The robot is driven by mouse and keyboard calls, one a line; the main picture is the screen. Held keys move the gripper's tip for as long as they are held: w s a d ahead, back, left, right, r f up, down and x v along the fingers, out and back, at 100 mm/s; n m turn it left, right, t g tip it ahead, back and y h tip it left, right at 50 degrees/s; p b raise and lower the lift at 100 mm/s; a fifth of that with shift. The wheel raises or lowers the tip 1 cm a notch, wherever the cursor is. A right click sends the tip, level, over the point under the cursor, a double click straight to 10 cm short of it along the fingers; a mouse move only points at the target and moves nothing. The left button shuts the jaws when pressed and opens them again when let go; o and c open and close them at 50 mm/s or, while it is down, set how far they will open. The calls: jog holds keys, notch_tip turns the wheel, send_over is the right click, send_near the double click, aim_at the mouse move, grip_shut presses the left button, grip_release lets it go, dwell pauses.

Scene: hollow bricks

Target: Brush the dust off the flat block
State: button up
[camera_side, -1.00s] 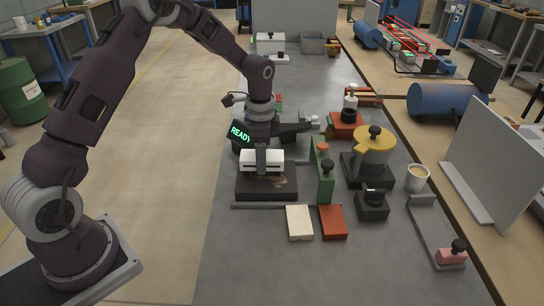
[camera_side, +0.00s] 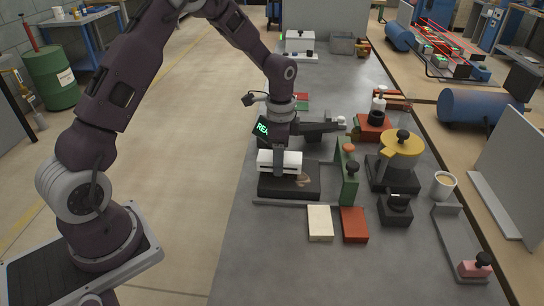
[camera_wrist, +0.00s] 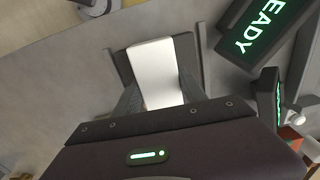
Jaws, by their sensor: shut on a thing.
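The flat block (camera_side: 308,191) is a dark slab lying on the grey bench in the side view. A brownish dust patch (camera_side: 303,180) shows on the right part of its top. My gripper (camera_side: 279,172) is shut on a white brush (camera_side: 265,163), a pale bar with dark slots, held over the left and back part of the block. I cannot tell whether the brush touches the top. In the wrist view the white brush (camera_wrist: 156,72) sits between my two fingers (camera_wrist: 159,98), with a dark edge of the block (camera_wrist: 123,66) beside it. The brush hides the rest of the top.
A green upright (camera_side: 348,178) stands close at the block's right. Cream (camera_side: 320,222) and red (camera_side: 354,224) tiles lie in front. A yellow-topped pot (camera_side: 400,147) and a cup (camera_side: 443,185) stand farther right.

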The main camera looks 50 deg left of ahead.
aim_at(268, 160)
jog(key=shift+w+d, duration=3)
jog(key=shift+d, duration=0.05)
jog(key=shift+s+d, duration=0.45)
jog(key=shift+d, duration=0.1)
jog(key=shift+s+a, duration=0.1)
jog(key=shift+s, duration=0.15)
jog(key=shift+s+a, duration=3.75)
jog(key=shift+a, duration=0.05)
jog(key=shift+s+a+r, duration=0.1)
jog(key=shift+s, duration=0.05)
jog(key=shift+r, duration=4)
